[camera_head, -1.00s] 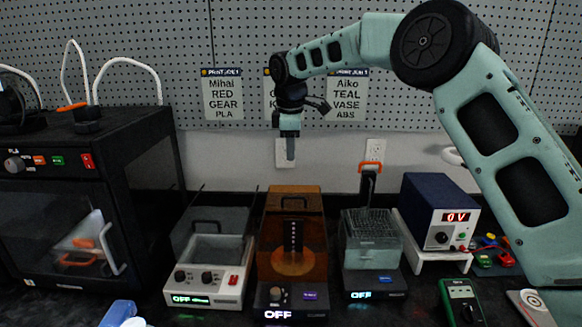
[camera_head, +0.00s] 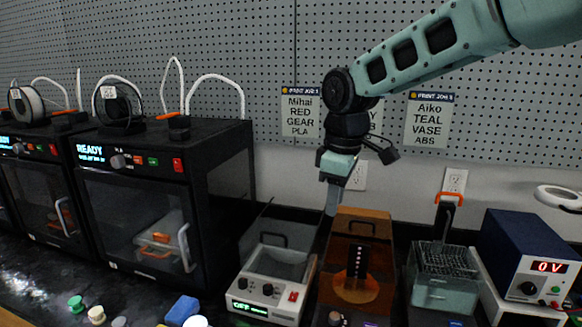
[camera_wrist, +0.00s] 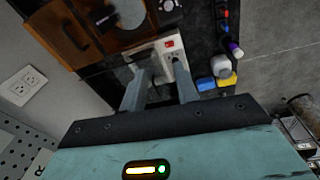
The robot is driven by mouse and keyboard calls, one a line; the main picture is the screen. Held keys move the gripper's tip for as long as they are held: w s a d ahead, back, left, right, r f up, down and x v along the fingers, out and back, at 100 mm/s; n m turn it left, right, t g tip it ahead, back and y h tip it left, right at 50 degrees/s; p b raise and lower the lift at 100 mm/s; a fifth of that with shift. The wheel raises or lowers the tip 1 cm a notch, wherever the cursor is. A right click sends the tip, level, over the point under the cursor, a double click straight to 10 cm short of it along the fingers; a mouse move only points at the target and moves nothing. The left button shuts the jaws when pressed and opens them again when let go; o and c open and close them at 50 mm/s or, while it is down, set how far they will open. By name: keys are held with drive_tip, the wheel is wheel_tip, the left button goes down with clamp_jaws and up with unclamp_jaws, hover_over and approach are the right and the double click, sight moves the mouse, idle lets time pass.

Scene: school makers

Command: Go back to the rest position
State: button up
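My teal arm reaches in from the upper right in the head view. My gripper (camera_head: 331,208) points down, close above the area between the white-based device and the orange-brown device. In the wrist view the two grey fingers of my gripper (camera_wrist: 161,76) stand apart with nothing visible held between them. The task names no separate object.
The white-based device (camera_head: 265,311) and orange-brown device (camera_head: 375,228) stand on the dark bench below my gripper. The glass-tank unit (camera_head: 440,292) and blue power supply (camera_head: 530,245) are at right. Black 3D printers (camera_head: 140,150) stand left. Small coloured items lie at the front, including a blue block (camera_head: 182,309).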

drive_tip(key=s+d+f+m, duration=0.1)
drive_tip(key=s+f, duration=0.1)
drive_tip(key=s, duration=0.8)
drive_tip(key=s+d+f+m, duration=0.1)
drive_tip(key=s+f+m, duration=0.1)
drive_tip(key=s, duration=0.8)
drive_tip(key=s+d+f+m+g, duration=0.1)
drive_tip(key=s+f, duration=0.3)
drive_tip(key=s, duration=0.7)
drive_tip(key=shift+d+f+m, duration=0.25)
drive_tip(key=shift+d+m, duration=0.25)
drive_tip(key=shift+m, duration=0.1)
drive_tip(key=shift+a, duration=0.1)
